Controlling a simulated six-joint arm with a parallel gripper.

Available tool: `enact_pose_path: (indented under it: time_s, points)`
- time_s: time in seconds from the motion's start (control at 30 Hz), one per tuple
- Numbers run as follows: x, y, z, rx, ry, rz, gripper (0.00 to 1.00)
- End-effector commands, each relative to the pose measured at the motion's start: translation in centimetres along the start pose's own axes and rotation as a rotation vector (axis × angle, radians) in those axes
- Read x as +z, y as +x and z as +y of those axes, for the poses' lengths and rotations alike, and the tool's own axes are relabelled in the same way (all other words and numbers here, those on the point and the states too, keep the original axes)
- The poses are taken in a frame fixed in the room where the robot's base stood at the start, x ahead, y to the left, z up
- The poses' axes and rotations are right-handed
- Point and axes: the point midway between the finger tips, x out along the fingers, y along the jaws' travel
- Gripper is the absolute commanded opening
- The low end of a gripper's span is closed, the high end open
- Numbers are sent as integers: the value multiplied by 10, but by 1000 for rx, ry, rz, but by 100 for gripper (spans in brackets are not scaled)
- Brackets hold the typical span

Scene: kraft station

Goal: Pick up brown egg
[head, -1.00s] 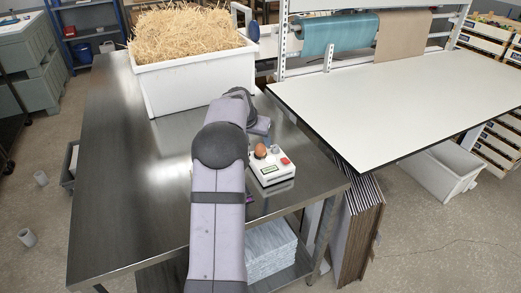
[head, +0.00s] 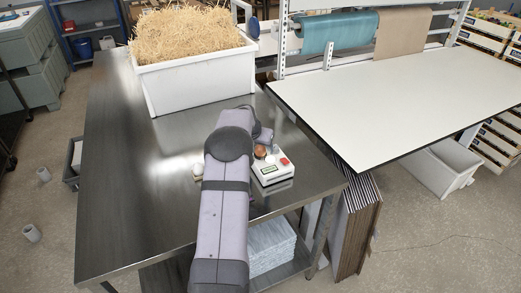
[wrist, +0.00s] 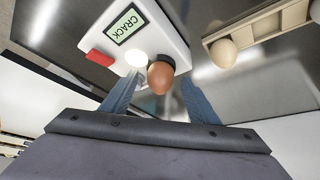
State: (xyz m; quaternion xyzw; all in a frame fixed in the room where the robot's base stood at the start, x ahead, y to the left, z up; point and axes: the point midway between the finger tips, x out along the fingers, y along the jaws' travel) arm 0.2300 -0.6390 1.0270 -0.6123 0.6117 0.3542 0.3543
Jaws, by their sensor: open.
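The brown egg (wrist: 161,78) sits in a dark cup at the edge of a white tester box (wrist: 168,28). In the head view the egg (head: 260,152) shows just right of my arm, on the box (head: 272,170). My gripper (wrist: 160,88) is open and empty, with one blue finger on each side of the egg in the wrist view. I cannot tell the exact gap in height between fingers and egg. In the head view my arm hides the fingers.
The tester has a red button (wrist: 100,57), a glowing white lamp (wrist: 136,59) and a display reading "CRACK" (wrist: 126,26). A wooden tray (wrist: 258,24) holding a cream egg (wrist: 223,53) lies close by. A white straw-filled bin (head: 190,82) stands at the back of the steel table (head: 115,190).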

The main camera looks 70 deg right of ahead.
Motion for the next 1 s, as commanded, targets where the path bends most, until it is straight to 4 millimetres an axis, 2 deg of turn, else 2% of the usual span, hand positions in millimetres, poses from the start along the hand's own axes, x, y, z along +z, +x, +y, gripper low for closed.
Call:
enact_pose_path:
  time_s: [0.13,0.27,0.3,0.73,1.0]
  points:
    - [0,0,0,0,0,0,52]
    - [0,0,0,0,0,-1,21]
    - [0,0,0,0,0,-1,20]
    - [-4,-6,0,0,1,1,20]
    - [-23,-38,0,-1,1,5,20]
